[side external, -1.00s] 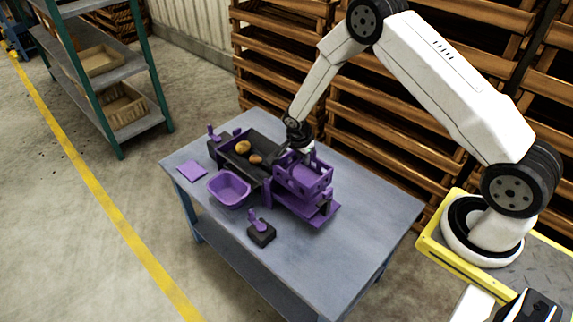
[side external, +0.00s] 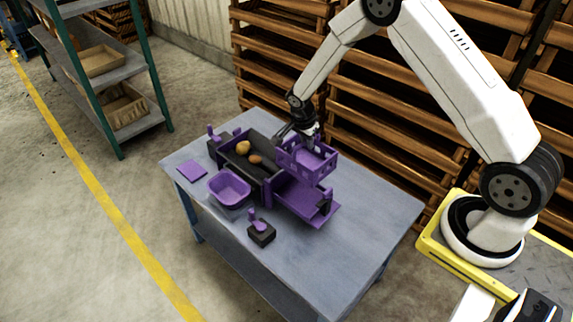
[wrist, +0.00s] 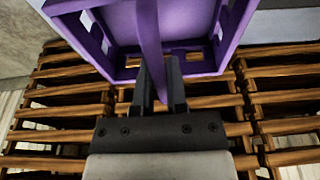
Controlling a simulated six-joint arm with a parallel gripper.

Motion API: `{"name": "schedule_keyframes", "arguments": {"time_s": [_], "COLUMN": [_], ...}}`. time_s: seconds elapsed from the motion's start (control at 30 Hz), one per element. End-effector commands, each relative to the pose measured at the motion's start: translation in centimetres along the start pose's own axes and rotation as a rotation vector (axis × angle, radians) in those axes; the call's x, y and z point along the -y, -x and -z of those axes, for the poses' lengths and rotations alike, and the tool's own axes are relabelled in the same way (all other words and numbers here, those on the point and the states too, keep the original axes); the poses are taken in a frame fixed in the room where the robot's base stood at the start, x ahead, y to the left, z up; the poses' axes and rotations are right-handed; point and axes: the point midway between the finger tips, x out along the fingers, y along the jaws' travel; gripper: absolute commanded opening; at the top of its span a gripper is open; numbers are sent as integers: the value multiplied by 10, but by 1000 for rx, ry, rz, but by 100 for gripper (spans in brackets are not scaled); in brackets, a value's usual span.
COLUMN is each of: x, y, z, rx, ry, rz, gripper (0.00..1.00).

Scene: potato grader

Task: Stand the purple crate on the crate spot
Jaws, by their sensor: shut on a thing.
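The purple crate (side external: 318,168) is open-topped with cut-out walls. My gripper (side external: 299,137) is at the crate's far side. In the wrist view my gripper (wrist: 159,88) is shut on a narrow purple bar of the crate (wrist: 118,20), which fills the top of the picture. A flat purple square (side external: 192,170) lies bare on the left of the table. I cannot tell for sure whether it is the crate spot.
The dark grader trough (side external: 268,146) holds potatoes (side external: 243,148). A purple bin (side external: 229,186) stands in front of it. A purple lever on a black base (side external: 261,232) stands near the table's front. The table's right side (side external: 370,205) is clear. Wooden racks (side external: 385,125) stand behind.

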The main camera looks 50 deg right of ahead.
Motion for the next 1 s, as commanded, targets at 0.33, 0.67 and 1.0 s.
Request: {"name": "schedule_keyframes", "arguments": {"time_s": [0.33,0.67,1.0], "x": [11,6,7], "y": [-21,-42,-96], "z": [91,148,135], "rx": [1,1,0], "ry": [-8,1,1], "rz": [3,2,3], "gripper": [0,0,0]}}
